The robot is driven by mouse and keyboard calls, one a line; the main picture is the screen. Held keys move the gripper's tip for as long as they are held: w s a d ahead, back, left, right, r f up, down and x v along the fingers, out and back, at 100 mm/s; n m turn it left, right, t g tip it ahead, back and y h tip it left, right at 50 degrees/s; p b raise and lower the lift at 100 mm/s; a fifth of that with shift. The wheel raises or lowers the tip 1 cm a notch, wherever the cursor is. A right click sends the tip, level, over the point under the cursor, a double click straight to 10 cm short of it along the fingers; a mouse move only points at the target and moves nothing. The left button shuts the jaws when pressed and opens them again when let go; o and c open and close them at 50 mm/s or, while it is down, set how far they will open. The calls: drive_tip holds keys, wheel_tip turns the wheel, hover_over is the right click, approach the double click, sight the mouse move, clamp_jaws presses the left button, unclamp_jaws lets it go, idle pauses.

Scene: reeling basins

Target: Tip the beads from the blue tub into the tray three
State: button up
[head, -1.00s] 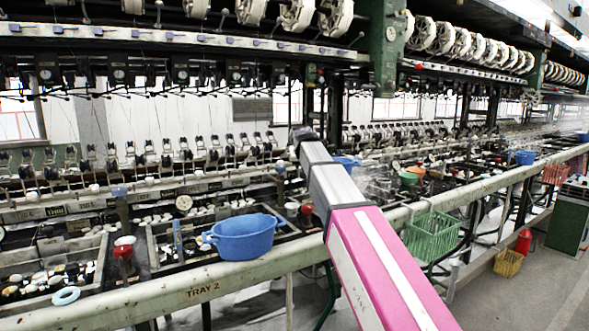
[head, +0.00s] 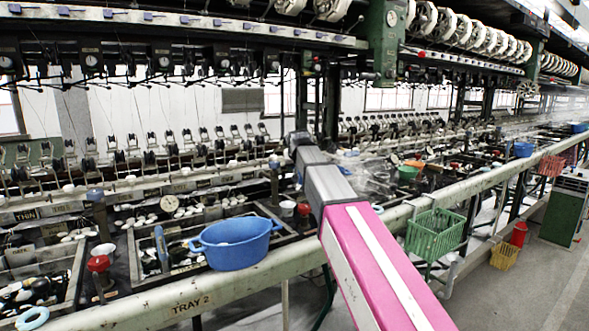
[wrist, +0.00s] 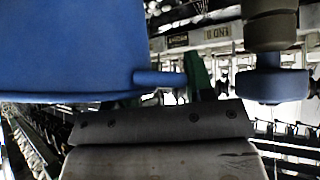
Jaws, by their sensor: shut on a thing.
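My gripper (wrist: 160,122) is shut on a blue tub (wrist: 70,45), which fills the upper left of the wrist view, its stubby handle at the gripper. The held tub's inside and any beads are out of sight there. In the head view my arm hides the gripper and nearly all of this tub; only a small blue patch shows beside the wrist. Another blue tub (head: 235,245), oval with two handles, stands upright on the bench's front edge above the label TRAY 2. I cannot make out a label for tray three; my arm covers the bench right of TRAY 2.
A pale front rail (head: 285,262) runs along the bench. A red knob (head: 98,264) and a blue-topped post (head: 95,196) stand up at the left. A green basket (head: 435,232) hangs right of my arm. Reeling machinery rises behind.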

drive_tip(key=w+d+r+m+t+y, duration=0.1)
drive_tip(key=d+r+m+y, duration=0.2)
drive_tip(key=d, duration=0.5)
drive_tip(key=d+r+m+t+y, duration=0.1)
drive_tip(key=d+r+m+y, duration=0.2)
drive_tip(key=d+y, duration=0.3)
drive_tip(key=w+d+r+m+t+y, duration=0.1)
drive_tip(key=d+r+m+y, duration=0.2)
drive_tip(key=d, duration=0.7)
drive_tip(key=shift+w+d+r+m+y, duration=0.2)
drive_tip(key=shift+w+d+m+y, duration=0.15)
drive_tip(key=shift+m+y, duration=0.65)
idle(0.8)
idle(1.3)
drive_tip(key=s+a+r+n+g+h, duration=0.1)
drive_tip(key=a+n+h, duration=0.1)
drive_tip(key=a, duration=0.4)
drive_tip(key=a+r+n+g+h, duration=0.1)
drive_tip(key=a+r+n, duration=0.15)
drive_tip(key=a, duration=0.25)
drive_tip(key=s+a+f+n+g+h, duration=0.1)
drive_tip(key=a+f+n+h, duration=0.6)
drive_tip(key=a+f+h, duration=0.3)
drive_tip(key=a+h, duration=0.2)
drive_tip(key=a, duration=0.2)
drive_tip(key=shift+s+a+f, duration=0.25)
drive_tip(key=shift+s+f, duration=0.05)
drive_tip(key=shift+s, duration=0.1)
